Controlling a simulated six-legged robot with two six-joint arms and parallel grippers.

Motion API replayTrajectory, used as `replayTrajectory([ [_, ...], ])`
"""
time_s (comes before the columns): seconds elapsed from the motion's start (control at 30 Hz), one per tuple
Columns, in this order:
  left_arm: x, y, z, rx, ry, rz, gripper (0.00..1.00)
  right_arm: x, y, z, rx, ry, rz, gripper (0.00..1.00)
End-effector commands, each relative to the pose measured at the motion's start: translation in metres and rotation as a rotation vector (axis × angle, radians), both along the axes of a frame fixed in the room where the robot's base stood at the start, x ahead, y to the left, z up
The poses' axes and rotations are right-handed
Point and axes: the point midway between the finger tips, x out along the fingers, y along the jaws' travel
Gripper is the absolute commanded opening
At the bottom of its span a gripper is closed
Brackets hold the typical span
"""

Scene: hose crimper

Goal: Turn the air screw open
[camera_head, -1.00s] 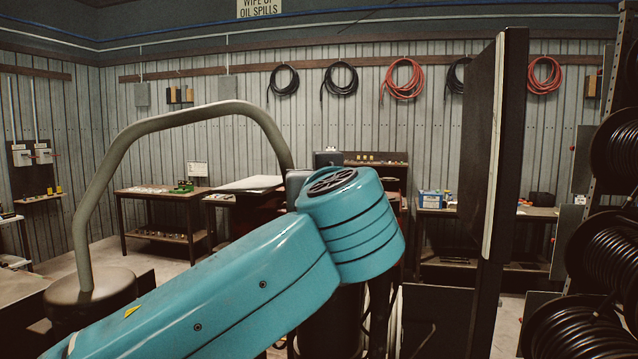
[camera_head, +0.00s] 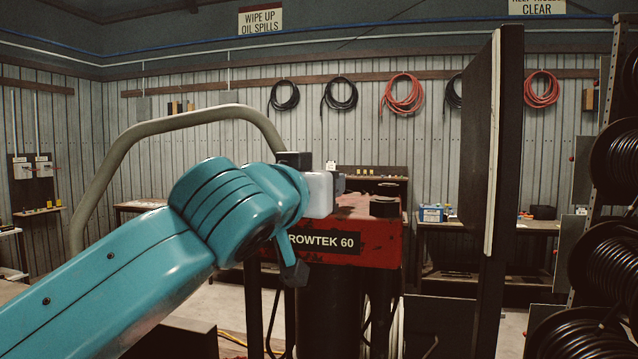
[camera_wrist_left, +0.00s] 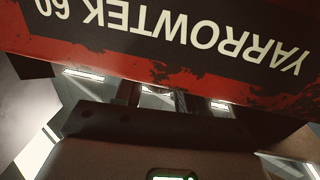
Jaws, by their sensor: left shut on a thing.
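The red crimper (camera_head: 385,250) stands in the middle of the head view with a black "ROWTEK 60" label, and a round black cap (camera_head: 385,206) sits on its top. My left gripper (camera_head: 338,184) is at the left of the machine's top, past the pale wrist block. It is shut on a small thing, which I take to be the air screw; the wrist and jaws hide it. In the left wrist view the crimper's label face (camera_wrist_left: 170,40) shows upside down across the top, and dark gripper parts lie below it. My right gripper is not in view.
A tall dark panel (camera_head: 508,150) stands upright right of the crimper. Black hose reels (camera_head: 600,250) fill the right edge. A bent grey tube (camera_head: 180,123) arches behind my left arm. Benches and hung hoses (camera_head: 402,94) are at the back wall.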

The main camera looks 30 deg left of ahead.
Motion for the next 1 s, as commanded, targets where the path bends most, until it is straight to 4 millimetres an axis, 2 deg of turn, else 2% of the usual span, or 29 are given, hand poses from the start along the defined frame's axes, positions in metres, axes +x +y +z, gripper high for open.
replayTrajectory([
  [0.37,0.0,0.0,0.001,-0.001,-0.004,-0.006,0.1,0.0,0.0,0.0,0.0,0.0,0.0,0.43],
  [0.4,0.0,0.0,0.001,-0.001,-0.004,-0.006,0.46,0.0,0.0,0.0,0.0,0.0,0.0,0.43],
  [0.43,0.0,0.0,0.001,0.0,-0.004,-0.006,0.56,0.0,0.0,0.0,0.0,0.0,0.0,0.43],
  [0.47,0.0,0.0,0.001,0.0,-0.003,-0.006,0.59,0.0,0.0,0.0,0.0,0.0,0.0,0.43],
  [0.8,-0.004,-0.001,-0.001,0.0,-0.002,-0.006,0.59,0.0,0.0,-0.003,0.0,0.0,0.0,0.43],
  [0.87,-0.011,-0.002,-0.001,0.0,-0.004,-0.008,0.59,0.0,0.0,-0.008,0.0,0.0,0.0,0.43],
  [1.0,-0.041,-0.006,-0.004,-0.003,-0.007,-0.011,0.59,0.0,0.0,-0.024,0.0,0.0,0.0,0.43],
])
